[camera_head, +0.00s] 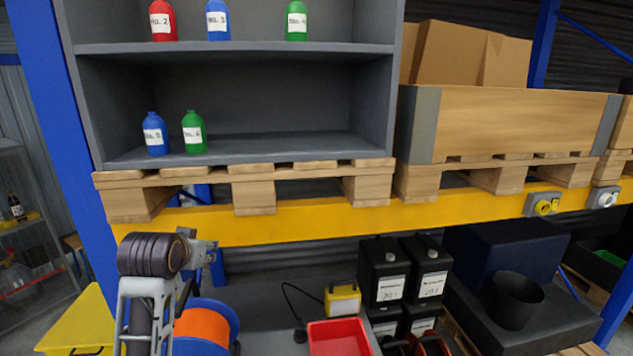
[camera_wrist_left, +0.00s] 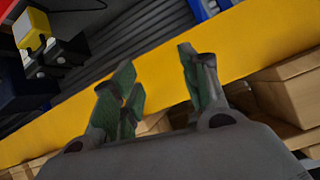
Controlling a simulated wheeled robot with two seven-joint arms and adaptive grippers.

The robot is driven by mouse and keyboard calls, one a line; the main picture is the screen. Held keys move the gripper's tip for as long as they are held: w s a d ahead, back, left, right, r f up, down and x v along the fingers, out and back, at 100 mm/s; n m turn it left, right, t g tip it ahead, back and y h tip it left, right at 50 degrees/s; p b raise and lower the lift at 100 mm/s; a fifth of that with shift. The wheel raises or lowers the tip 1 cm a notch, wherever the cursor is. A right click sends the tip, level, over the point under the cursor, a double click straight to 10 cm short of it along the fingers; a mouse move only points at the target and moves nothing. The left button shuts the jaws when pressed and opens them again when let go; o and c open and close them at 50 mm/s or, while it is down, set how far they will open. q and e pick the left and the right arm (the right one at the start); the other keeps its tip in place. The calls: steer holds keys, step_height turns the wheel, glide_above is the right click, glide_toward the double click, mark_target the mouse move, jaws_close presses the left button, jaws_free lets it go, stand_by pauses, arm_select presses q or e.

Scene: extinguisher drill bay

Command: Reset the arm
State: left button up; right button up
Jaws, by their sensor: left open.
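My left arm comes in from the lower left in the head view. Its gripper (camera_head: 212,256) is raised in front of the yellow beam, below the pallet. In the left wrist view my left gripper (camera_wrist_left: 160,85) has its two fingers spread apart with nothing between them. The yellow beam (camera_wrist_left: 240,45) lies behind the fingers. My right gripper does not show.
A grey shelf (camera_head: 240,48) holds red, blue and green labelled bottles above a wooden pallet (camera_head: 255,196). Below are an orange reel (camera_head: 200,326), a red tray (camera_head: 338,338), black canisters (camera_head: 384,272) and a black bucket (camera_head: 513,300). A wooden crate (camera_head: 520,122) stands right.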

arm_select(q)
steer(key=s+d+f+g, duration=0.1)
steer(key=s+f, duration=0.2)
steer(key=f, duration=0.3)
steer(key=s+f+g, duration=0.1)
steer(key=s+f, duration=0.3)
steer(key=f, duration=0.2)
steer(key=s+d+f+g, duration=0.1)
steer(key=s+f, duration=0.2)
steer(key=f, duration=0.3)
steer(key=shift+s+d+f+m+g+h, duration=0.2)
steer(key=shift+s+d+m+g+h, duration=0.1)
steer(key=shift+s+h, duration=0.1)
steer(key=s+d+f+g+h, duration=0.1)
steer(key=s+d+f+g, duration=0.1)
steer(key=s+f, duration=0.6)
steer(key=s+d+f+g, duration=0.15)
steer(key=s+f, duration=0.35)
steer(key=s, duration=0.5)
step_height(320, 180, down, 35)
steer(key=s+g+b, duration=0.1)
steer(key=s+g, duration=0.1)
steer(key=s, duration=0.1)
steer(key=s+a+f, duration=0.2)
steer(key=s+f, duration=0.8)
steer(key=s+a+f+m+g+b, duration=0.1)
steer(key=s+a+f, duration=0.1)
steer(key=s+f, duration=0.8)
steer(key=shift+s, duration=0.8)
steer(key=shift+a+f, duration=0.1)
